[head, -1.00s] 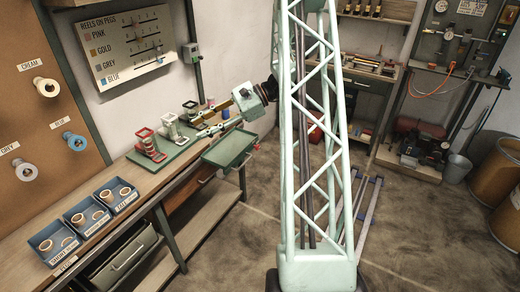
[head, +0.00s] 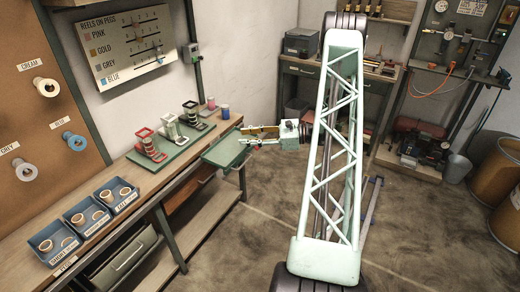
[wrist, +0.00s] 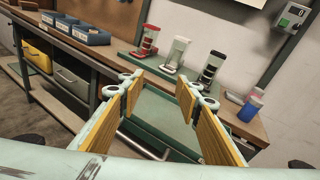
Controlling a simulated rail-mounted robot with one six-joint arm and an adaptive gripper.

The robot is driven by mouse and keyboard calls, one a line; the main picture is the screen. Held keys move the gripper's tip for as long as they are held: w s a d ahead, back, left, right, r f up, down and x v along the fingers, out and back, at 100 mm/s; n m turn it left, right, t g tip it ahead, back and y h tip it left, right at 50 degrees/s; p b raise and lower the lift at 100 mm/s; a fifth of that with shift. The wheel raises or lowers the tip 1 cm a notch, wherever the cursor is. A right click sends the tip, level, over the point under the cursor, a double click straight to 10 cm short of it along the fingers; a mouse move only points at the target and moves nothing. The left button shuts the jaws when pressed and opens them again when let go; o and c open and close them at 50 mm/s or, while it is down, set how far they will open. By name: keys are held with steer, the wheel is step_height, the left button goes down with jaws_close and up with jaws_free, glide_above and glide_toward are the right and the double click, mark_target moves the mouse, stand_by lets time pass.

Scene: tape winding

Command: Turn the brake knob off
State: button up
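No brake knob can be made out with certainty. On the bench, three small reel stands, red (head: 150,147), pale (head: 170,127) and dark (head: 192,114), stand in a row on a green board (head: 172,155). They also show in the wrist view (wrist: 147,43).
Blue bins (head: 55,243) with rings sit at the bench's near end. Pink and blue cups (head: 225,112) stand at its far end. A reel chart (head: 125,43) hangs on the wall. The floor (head: 235,250) in front of the bench is clear.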

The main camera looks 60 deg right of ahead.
steer(key=s+d+f+m+t+h, duration=0.3)
steer(key=s+d+f+m+h, duration=0.3)
steer(key=s+d+f, duration=0.6)
step_height(320, 180, down, 4)
steer(key=shift+d+r+m+t, duration=0.15)
steer(key=shift+d+m+t, duration=0.2)
steer(key=shift+d, duration=0.65)
steer(key=shift+w, duration=0.1)
steer(key=w+a, duration=0.1)
steer(key=w, duration=1.2)
steer(key=shift+w+b, duration=0.25)
steer(key=shift+b, duration=0.15)
steer(key=shift+c, duration=0.7)
steer(key=c, duration=0.7)
